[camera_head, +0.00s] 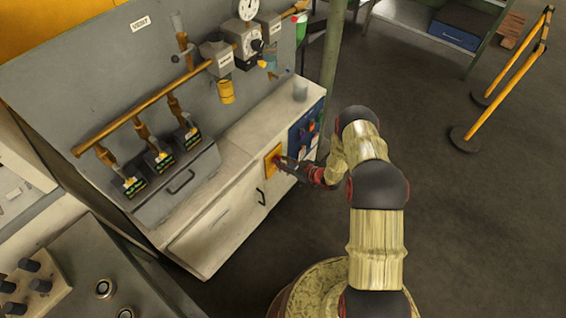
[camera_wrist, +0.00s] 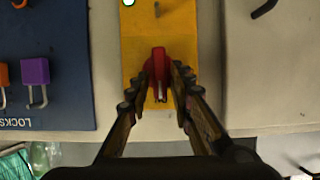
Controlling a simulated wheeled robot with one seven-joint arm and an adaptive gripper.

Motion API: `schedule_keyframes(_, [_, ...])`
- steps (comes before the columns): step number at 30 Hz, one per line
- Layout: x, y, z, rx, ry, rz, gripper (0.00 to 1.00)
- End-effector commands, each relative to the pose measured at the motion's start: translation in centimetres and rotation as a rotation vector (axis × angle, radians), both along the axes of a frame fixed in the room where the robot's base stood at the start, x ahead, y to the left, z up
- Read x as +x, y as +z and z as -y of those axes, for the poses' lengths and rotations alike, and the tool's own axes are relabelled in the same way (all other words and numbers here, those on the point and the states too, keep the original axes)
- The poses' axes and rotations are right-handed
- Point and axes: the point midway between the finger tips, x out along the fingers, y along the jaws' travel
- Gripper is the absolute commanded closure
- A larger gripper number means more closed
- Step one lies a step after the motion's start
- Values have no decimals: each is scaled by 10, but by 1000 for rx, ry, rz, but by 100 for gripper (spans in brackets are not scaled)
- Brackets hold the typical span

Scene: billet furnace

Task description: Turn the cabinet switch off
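The cabinet switch is a red handle (camera_wrist: 158,60) on a yellow plate (camera_wrist: 134,45) on the cabinet front. In the wrist view the handle points down the picture, roughly along the plate. My gripper (camera_wrist: 163,68) has its fingertips on both sides of the handle, drawn in close against it, and looks shut on it. In the head view my gripper (camera_head: 281,161) reaches the yellow plate (camera_head: 271,165) from the right. There the handle is mostly hidden by my fingers.
A blue lockout board (camera_wrist: 50,60) with a purple padlock (camera_wrist: 35,72) is beside the yellow plate. The grey cabinet (camera_head: 240,165) has a black door handle (camera_head: 261,197) close by. Yellow-brass pipes (camera_head: 150,104) run above. Open floor (camera_head: 470,220) lies to the right.

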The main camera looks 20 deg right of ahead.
Motion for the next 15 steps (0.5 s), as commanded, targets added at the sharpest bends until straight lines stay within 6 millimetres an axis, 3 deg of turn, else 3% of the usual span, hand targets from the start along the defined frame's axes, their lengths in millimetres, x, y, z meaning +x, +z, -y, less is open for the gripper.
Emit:
schedule_keyframes(10, [0, 0, 0, 0, 0, 0, 99])
schedule_keyframes(15, [0, 0, 0, 0, 0, 0, 100])
